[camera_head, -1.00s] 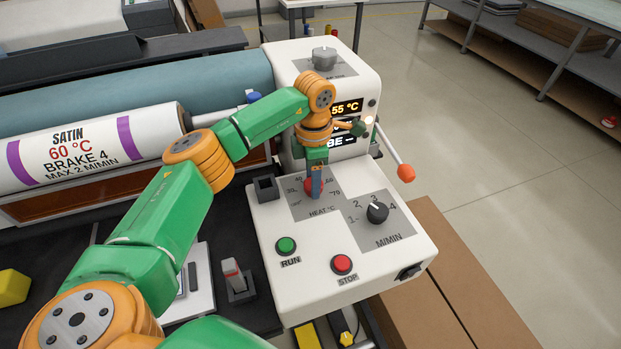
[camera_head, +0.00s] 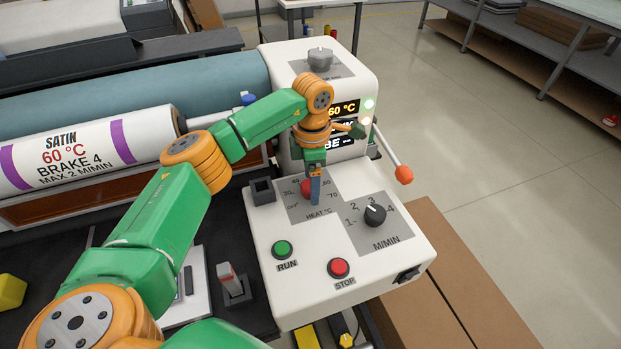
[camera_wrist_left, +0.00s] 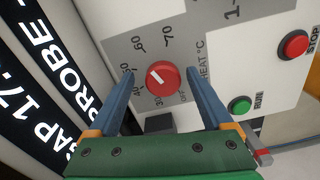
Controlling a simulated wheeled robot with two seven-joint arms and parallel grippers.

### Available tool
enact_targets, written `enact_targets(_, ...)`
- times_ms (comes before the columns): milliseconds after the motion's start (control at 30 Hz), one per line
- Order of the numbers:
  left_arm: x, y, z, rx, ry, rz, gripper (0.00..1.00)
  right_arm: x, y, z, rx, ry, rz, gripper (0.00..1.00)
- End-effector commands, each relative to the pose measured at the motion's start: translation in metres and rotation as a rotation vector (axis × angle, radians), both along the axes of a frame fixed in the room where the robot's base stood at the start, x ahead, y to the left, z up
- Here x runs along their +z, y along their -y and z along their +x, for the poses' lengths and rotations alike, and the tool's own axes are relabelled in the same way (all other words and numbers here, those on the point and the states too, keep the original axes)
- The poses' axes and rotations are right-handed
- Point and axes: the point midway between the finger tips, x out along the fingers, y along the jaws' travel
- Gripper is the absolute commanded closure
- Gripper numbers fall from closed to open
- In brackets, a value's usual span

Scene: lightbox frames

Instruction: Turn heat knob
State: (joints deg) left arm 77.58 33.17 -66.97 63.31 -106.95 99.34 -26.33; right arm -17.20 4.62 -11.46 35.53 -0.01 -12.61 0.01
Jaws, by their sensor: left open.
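The red heat knob (camera_wrist_left: 163,78) sits on a grey dial plate (camera_head: 297,206) marked HEAT °C; its white line points to the upper left in the left wrist view. In the head view the knob (camera_head: 305,188) is partly hidden by my gripper. My left gripper (camera_head: 314,188) points down at it and is open. In the wrist view the gripper's (camera_wrist_left: 160,72) blue fingers stand on either side of the knob, with gaps showing. My right gripper is not in view.
The speed knob (camera_head: 375,215), green RUN button (camera_head: 281,249) and red STOP button (camera_head: 339,267) share the panel. An orange-tipped lever (camera_head: 403,175) sticks out at right. A white roll (camera_head: 80,150) reads SATIN 60 °C, BRAKE 4, MAX 2 M/MIN.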

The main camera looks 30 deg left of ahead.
Motion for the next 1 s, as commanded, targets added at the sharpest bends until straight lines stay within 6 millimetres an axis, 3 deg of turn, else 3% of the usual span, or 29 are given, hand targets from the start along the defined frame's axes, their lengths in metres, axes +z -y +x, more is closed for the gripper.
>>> enact_targets(133,0.009,-0.002,0.0,0.001,0.005,-0.001,0.16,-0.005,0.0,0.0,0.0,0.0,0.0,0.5)
enact_targets(433,0.066,-0.002,0.004,0.0,0.002,-0.002,0.16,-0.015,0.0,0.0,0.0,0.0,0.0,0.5)
enact_targets(1000,0.071,-0.002,0.003,0.0,-0.001,-0.002,0.16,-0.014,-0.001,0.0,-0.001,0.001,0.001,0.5)
